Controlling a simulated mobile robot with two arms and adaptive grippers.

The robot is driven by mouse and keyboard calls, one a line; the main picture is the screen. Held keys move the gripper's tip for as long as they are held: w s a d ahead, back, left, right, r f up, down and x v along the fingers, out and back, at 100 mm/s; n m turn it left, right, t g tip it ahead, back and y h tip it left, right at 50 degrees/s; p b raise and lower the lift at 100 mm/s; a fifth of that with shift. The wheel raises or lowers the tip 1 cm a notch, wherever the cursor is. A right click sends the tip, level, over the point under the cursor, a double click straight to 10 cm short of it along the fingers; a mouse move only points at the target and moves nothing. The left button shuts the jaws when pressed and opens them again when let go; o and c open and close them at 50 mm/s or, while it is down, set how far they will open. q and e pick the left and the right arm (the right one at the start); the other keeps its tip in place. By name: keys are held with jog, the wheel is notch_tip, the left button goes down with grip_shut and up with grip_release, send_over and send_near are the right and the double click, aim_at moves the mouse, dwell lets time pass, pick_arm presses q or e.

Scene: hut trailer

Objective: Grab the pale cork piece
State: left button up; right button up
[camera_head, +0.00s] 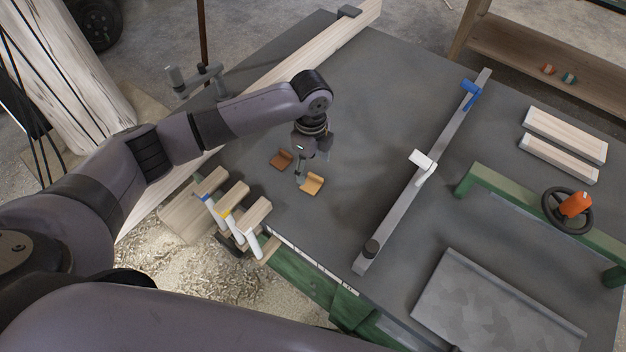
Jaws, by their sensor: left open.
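The pale cork piece (312,184) is a small tan, angled block on the dark grey table top. A darker reddish-brown piece (282,160) of similar shape lies just up and left of it. My right gripper is not in view.
A long metal bar clamp (400,213) lies to the right. A long board (335,38) lies along the far left edge. The table around the pale piece is mostly clear.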

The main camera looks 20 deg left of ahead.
aim_at(310, 185)
pick_arm(q)
jog(key=f, duration=0.2)
jog(key=f+p, duration=0.1)
jog(key=f, duration=0.1)
jog(key=shift+s+f, duration=0.1)
jog(key=shift+s, duration=0.3)
jog(key=shift+f, duration=0.55)
jog(key=shift+c, duration=0.6)
jog(key=c, duration=1)
jog(key=shift+f, duration=0.1)
jog(key=shift+c, duration=0.5)
